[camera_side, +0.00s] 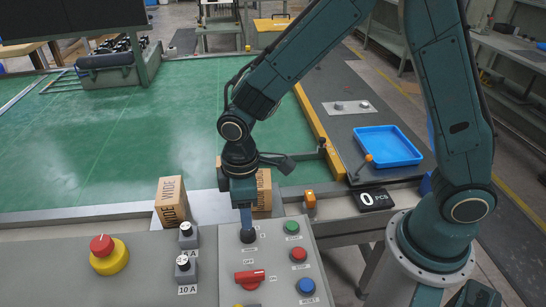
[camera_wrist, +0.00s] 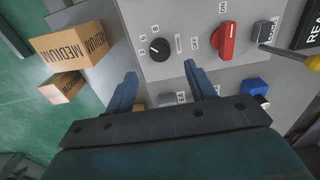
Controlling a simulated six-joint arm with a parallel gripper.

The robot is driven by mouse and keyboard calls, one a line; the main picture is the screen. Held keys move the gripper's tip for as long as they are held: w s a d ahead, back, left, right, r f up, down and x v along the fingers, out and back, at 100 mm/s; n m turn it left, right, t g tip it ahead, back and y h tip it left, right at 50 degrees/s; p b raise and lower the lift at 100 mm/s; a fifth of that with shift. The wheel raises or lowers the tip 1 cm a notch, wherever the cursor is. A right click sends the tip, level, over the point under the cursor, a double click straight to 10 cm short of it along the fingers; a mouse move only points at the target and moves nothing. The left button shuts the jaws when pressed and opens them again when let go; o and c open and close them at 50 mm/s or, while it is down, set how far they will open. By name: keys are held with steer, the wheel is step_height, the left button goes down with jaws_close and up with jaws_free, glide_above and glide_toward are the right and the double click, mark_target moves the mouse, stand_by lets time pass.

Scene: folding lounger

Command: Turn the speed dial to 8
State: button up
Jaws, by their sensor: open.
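The speed dial is a small round black knob (camera_wrist: 159,49) on the light grey panel, with small printed numbers beside it in the wrist view. A pale mark shows on its face, but I cannot tell exactly which number it points to. In the side view the dial (camera_side: 248,237) sits directly below my gripper (camera_side: 246,222). My gripper's two blue fingers (camera_wrist: 160,69) are apart, with the dial between and just beyond their tips in the wrist view. They do not appear to touch it.
A red OFF/ON switch (camera_side: 250,278) sits near the dial on the panel. Green (camera_side: 292,227), red (camera_side: 299,255) and blue (camera_side: 306,286) buttons line its right side. A yellow-based red button (camera_side: 105,252) stands left. Cardboard boxes (camera_side: 172,203) stand behind the panel.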

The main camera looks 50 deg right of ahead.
mark_target(248, 232)
steer(key=shift+f, duration=3.75)
steer(key=c, duration=1)
